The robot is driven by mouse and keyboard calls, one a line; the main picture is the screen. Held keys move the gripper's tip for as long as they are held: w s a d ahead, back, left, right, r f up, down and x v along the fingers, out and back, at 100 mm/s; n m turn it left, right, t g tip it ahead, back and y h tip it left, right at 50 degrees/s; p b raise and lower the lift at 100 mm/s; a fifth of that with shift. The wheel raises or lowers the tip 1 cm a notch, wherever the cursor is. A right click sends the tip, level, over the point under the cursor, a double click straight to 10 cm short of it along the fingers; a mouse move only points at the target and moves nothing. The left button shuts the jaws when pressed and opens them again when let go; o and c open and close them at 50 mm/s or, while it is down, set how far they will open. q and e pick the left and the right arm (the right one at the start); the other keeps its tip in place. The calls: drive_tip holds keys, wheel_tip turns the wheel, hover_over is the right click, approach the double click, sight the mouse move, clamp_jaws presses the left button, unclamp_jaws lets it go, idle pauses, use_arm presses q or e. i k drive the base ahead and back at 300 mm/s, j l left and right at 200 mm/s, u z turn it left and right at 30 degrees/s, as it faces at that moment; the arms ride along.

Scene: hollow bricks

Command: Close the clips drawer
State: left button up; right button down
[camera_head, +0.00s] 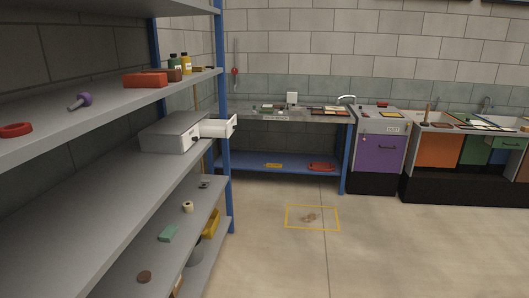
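A light grey box (168,133) stands on the middle shelf of the rack at the left. A white drawer (216,128) sticks out of its right side and stands open. No label can be read on it, so I cannot tell for sure that it is the clips drawer. The inside of the drawer is hidden from this angle. Neither of my grippers is in view.
The rack's blue post (223,150) stands close to the drawer. A workbench (330,117) lines the back wall, with a purple-fronted cabinet (380,157) and sink units to its right. A yellow floor outline (312,229) surrounds a small brown item. Much floor is clear.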

sight(217, 125)
drive_tip(key=i+l+z, duration=0.1)
drive_tip(key=i, duration=0.6)
drive_tip(key=i+l+z, duration=0.1)
drive_tip(key=i, duration=0.65)
drive_tip(key=i+u, duration=0.4)
drive_tip(key=i+l+u, duration=0.15)
drive_tip(key=i+u, duration=0.25)
drive_tip(key=i+l+u, duration=0.55)
drive_tip(key=i, duration=0.2)
drive_tip(key=i+l+u, duration=0.15)
drive_tip(key=i, duration=0.15)
